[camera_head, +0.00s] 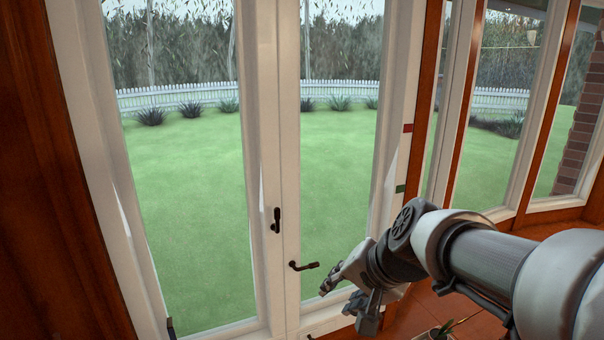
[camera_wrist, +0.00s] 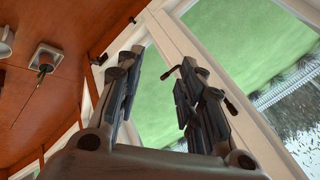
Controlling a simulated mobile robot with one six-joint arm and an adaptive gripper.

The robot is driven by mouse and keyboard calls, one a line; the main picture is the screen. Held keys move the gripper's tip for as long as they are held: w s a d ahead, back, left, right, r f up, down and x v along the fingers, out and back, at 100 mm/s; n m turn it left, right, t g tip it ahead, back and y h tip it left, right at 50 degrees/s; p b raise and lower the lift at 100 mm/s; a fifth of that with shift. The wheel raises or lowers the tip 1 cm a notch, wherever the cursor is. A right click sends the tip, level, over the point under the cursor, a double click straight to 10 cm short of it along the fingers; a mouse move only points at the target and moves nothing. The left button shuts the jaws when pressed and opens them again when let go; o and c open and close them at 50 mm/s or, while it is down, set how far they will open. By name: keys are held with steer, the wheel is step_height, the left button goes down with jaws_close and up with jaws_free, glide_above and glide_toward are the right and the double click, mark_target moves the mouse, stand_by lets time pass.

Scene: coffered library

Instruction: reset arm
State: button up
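My gripper (camera_head: 350,300) reaches from the right side of the head view toward the glass doors, in front of the right leaf's lower part. In the wrist view my gripper (camera_wrist: 158,88) has its two dark fingers spread apart. Nothing shows between them except the door and lawn behind. My arm is stretched out, with its wrist bent downward.
White-framed glass doors (camera_head: 265,150) look closed. An upright dark handle (camera_head: 276,220) and a horizontal one (camera_head: 303,266) sit near the middle. A potted plant (camera_wrist: 45,60) stands on the orange floor (camera_wrist: 75,25). A wooden panel (camera_head: 45,180) is at left.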

steer(key=s+d+f+n+g+h, duration=0.1)
steer(key=s+d+f+n, duration=0.1)
steer(key=s, duration=0.9)
steer(key=s+d+f+n+h, duration=0.1)
steer(key=s+d+n, duration=0.3)
steer(key=s, duration=0.7)
steer(key=shift+s+f+g+h, duration=0.35)
steer(key=shift+g+h, duration=0.05)
steer(key=shift+h, duration=0.3)
steer(key=shift+d, duration=0.15)
